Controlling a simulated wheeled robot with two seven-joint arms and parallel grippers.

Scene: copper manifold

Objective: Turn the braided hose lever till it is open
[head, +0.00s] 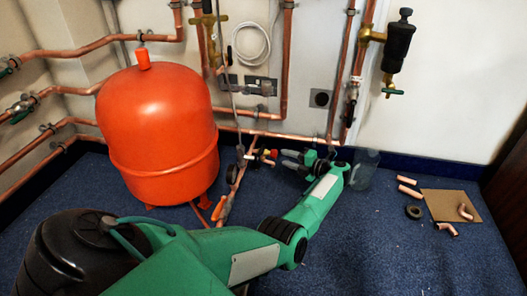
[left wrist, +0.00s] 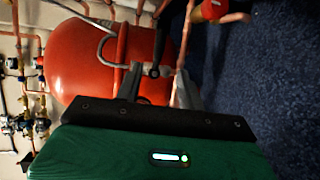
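The grey braided hose (head: 231,85) hangs down beside the orange tank (head: 165,125) to a small valve with a dark lever (head: 243,156) near the floor. In the left wrist view the hose (left wrist: 113,42) curves in front of the tank, and a black lever (left wrist: 158,45) points toward my gripper. My left gripper (head: 284,159) is to the right of that valve in the head view, fingers apart. In the left wrist view the gripper (left wrist: 157,90) is open, with the lever's end roughly between its fingertips; contact cannot be told. My right gripper is not in view.
A red handle (head: 269,162) sits close to my left fingers; it also shows in the left wrist view (left wrist: 210,10). An orange lever (head: 220,208) is lower on the pipe. Copper fittings (head: 409,191) and a brown board (head: 450,206) lie on the blue carpet at right.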

